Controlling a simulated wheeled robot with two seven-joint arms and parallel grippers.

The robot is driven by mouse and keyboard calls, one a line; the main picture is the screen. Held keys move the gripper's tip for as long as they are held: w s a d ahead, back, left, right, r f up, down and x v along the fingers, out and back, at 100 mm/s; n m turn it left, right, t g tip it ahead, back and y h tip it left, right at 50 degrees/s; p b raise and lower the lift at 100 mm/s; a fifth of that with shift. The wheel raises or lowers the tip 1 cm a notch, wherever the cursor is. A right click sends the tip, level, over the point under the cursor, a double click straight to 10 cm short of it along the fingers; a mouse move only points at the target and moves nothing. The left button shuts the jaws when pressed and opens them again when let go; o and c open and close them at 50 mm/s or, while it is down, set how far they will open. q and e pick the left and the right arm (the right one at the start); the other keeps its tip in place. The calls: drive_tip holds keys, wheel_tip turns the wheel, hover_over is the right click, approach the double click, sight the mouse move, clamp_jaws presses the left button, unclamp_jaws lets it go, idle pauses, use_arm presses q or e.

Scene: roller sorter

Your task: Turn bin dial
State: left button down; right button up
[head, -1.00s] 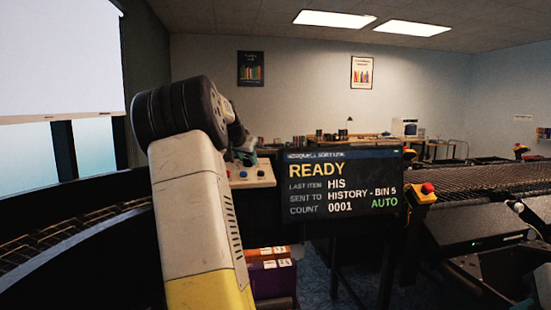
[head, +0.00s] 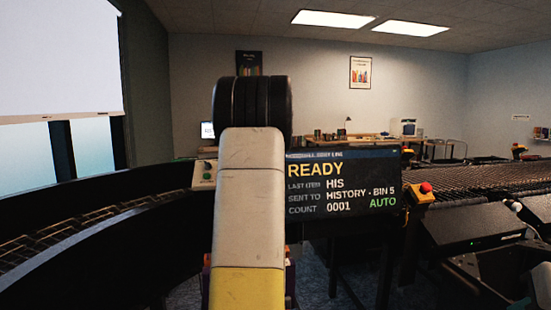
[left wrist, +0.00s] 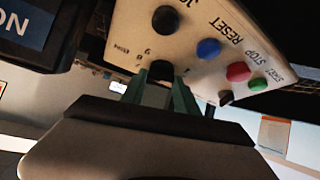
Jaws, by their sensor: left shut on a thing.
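The beige control panel (left wrist: 200,45) fills the upper middle of the left wrist view. It carries the dark bin dial (left wrist: 161,70), with small numbers beside it. My left gripper (left wrist: 161,82) is shut on this dial, with a greenish finger on each side of it. In the head view a strip of the panel (head: 203,174) shows left of my raised left arm, which hides the dial and the gripper. My right gripper is in neither view.
Another black knob (left wrist: 165,18), a blue reset button (left wrist: 208,48), a red stop button (left wrist: 238,71) and a green start button (left wrist: 258,85) sit close by on the panel. A display (head: 343,190) reads READY, History - Bin 5, Auto. A curved conveyor wall (head: 100,225) lies left.

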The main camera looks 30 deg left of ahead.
use_arm(q)
drive_tip(key=shift+w+n+g, duration=0.1)
drive_tip(key=shift+n+g, duration=0.5)
drive_tip(key=shift+n, duration=0.6)
drive_tip(key=shift+y, duration=0.3)
drive_tip(key=c, duration=0.9)
unclamp_jaws()
drive_tip(key=v, duration=0.7)
drive_tip(key=shift+d+r, duration=0.25)
drive_tip(key=shift+d, duration=0.1)
